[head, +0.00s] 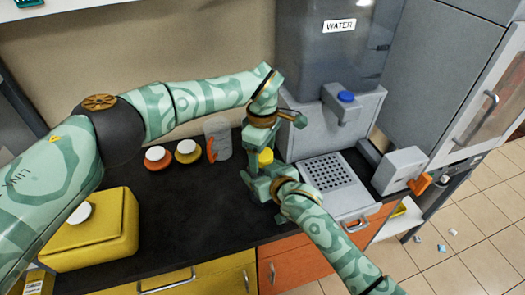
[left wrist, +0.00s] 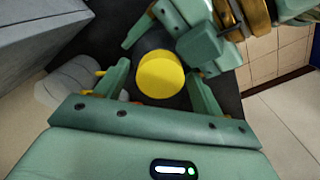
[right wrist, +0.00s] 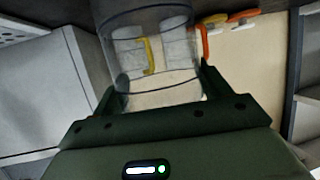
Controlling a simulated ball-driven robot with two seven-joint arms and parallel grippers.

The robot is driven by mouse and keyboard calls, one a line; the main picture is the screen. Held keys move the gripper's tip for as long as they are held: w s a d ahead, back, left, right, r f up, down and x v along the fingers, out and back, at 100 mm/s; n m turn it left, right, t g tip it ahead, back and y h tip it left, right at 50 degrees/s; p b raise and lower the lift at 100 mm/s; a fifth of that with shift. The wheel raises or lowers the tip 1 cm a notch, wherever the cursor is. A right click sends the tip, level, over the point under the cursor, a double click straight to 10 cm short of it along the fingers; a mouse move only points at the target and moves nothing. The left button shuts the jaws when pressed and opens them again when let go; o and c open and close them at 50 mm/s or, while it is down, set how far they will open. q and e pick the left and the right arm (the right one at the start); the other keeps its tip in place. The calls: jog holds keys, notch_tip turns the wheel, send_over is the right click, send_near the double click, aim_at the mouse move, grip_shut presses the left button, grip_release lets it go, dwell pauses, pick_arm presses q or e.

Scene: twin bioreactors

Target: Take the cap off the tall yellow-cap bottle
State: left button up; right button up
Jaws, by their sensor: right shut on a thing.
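The tall bottle's yellow cap (head: 266,157) shows between my two grippers at the counter's middle. My left gripper (head: 262,147) points down from above at the cap. In the left wrist view the round yellow cap (left wrist: 160,76) sits between its spread fingers, with a gap on each side. My right gripper (head: 264,186) is shut on the bottle's body from the side, below the cap. In the right wrist view the clear bottle (right wrist: 157,85) stands between its fingers. In the head view the bottle's body is mostly hidden by my grippers.
A clear jug (head: 222,135) with an orange handle, an orange jar (head: 158,166) and a yellow jar (head: 187,157) stand left of the bottle. A yellow canister (head: 105,235) is at the counter's left. A water dispenser (head: 318,125) stands right behind. The counter's front middle is clear.

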pick_arm(q)
notch_tip(320, 180, up, 8)
jog(key=shift+f, duration=0.15)
jog(key=shift+c, duration=0.4)
notch_tip(320, 180, down, 8)
jog(key=shift+r, duration=0.15)
dwell(0.3)
jog(key=c, duration=1)
jog(key=o, duration=1.1)
jog(key=shift+r, duration=0.1)
